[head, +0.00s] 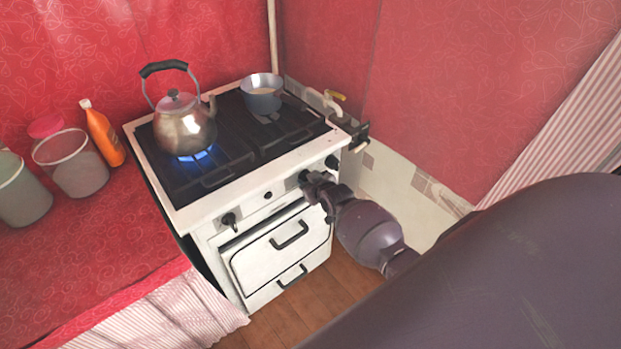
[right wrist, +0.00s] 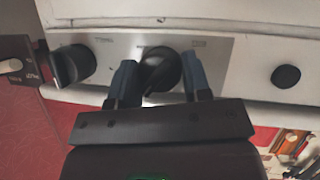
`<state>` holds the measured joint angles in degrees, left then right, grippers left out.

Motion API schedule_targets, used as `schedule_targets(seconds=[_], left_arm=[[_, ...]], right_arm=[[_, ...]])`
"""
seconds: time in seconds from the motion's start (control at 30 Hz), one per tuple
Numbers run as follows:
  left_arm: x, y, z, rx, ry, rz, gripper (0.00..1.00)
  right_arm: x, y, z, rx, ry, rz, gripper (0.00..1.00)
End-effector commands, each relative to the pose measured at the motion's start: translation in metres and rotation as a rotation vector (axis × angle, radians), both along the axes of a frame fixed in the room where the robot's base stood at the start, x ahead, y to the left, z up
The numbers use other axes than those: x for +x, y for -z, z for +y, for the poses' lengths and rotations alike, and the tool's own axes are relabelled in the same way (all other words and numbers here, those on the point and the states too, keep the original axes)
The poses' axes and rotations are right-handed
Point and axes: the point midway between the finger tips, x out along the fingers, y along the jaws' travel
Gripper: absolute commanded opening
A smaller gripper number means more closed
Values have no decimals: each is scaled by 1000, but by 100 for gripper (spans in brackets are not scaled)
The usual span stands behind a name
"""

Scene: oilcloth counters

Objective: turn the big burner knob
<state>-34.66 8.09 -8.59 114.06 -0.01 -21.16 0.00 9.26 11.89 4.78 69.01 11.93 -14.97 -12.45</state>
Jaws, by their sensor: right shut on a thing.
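The white stove (head: 205,212) has a row of black knobs along its front panel. My right gripper (head: 306,180) reaches the front panel from the right. In the right wrist view its two fingers (right wrist: 158,82) are shut around a round black knob (right wrist: 160,62), one finger on each side. Another black knob (right wrist: 72,65) is to the left of it in that view, and a small round black button (right wrist: 286,77) is to the right. In the head view a separate knob (head: 229,219) is at the panel's left end. My left gripper is not in view.
A kettle (head: 184,128) stands over a lit blue flame (head: 196,156). A pot (head: 262,95) is on the back right burner. An orange bottle (head: 103,135) and tubs (head: 72,164) stand on the red counter at left. Oven handles (head: 290,236) protrude below the panel.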

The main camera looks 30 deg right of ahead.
Motion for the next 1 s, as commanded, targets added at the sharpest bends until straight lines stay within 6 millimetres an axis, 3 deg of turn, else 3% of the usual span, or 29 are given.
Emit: schedule_targets(seconds=[0.4,0.9,0.93,1.0], left_arm=[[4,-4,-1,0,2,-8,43],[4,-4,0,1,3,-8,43],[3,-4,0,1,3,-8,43],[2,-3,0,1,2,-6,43]], right_arm=[[0,0,-3,168,2,12,21],[1,-1,-3,186,3,13,21],[1,-1,-3,186,3,12,49],[1,-1,-3,185,2,12,54]])
